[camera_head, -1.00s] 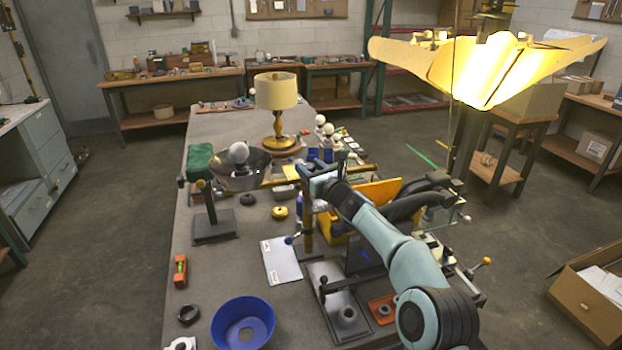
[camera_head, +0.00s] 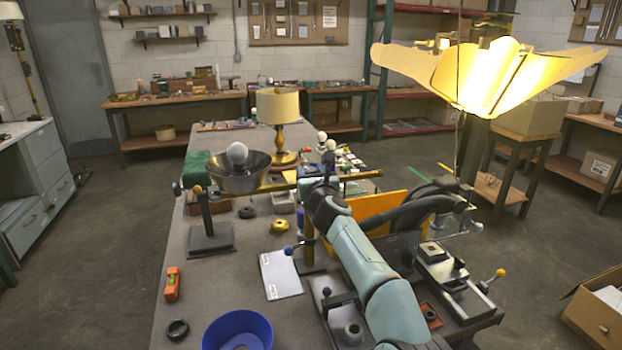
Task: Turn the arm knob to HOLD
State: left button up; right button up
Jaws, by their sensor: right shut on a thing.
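A brass lamp arm (camera_head: 362,175) runs nearly level from a metal bowl-shaped shade (camera_head: 234,179) holding a white bulb to a free end on the right. A brass post (camera_head: 310,249) stands under its middle. My right gripper (camera_head: 318,184) is at the joint of post and arm, shut on what appears to be the arm knob. My wrist covers the knob and most of the jaws, so its setting and any HOLD mark cannot be read. My left gripper is out of view.
A blue bowl (camera_head: 238,332), white sheet (camera_head: 281,275) and orange level (camera_head: 172,284) lie in front. A table lamp (camera_head: 278,110) stands behind. A lit fan-shaped shade (camera_head: 490,78) hangs at right.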

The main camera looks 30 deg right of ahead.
jog(key=shift+a+m+g+h+b, duration=0.15)
jog(key=shift+m+g+h+b, duration=0.25)
jog(key=shift+m+h+b, duration=0.45)
jog(key=shift+w+a+m+g+h+p, duration=0.15)
jog(key=shift+m+g+h+p, duration=0.45)
jog(key=shift+h, duration=0.55)
jog(key=m+g+h+p, duration=0.1)
jog(key=p, duration=0.1)
jog(key=m+g+h+p, duration=0.1)
jog(key=h+p, duration=0.1)
jog(key=shift+w+a+r+m, duration=0.1)
jog(key=shift+w+r+m, duration=0.05)
jog(key=shift+r+m, duration=0.15)
jog(key=m+g+h+p, duration=0.2)
jog(key=p, duration=0.2)
jog(key=shift+g, duration=0.4)
jog(key=shift+f+m+g+h+p, duration=0.2)
jog(key=shift+m+g+h+p, duration=0.15)
jog(key=shift+p, duration=0.3)
jog(key=o, duration=1.1)
jog(key=shift+f, duration=0.1)
jog(key=shift+c, duration=0.2)
jog(key=shift+a, duration=0.1)
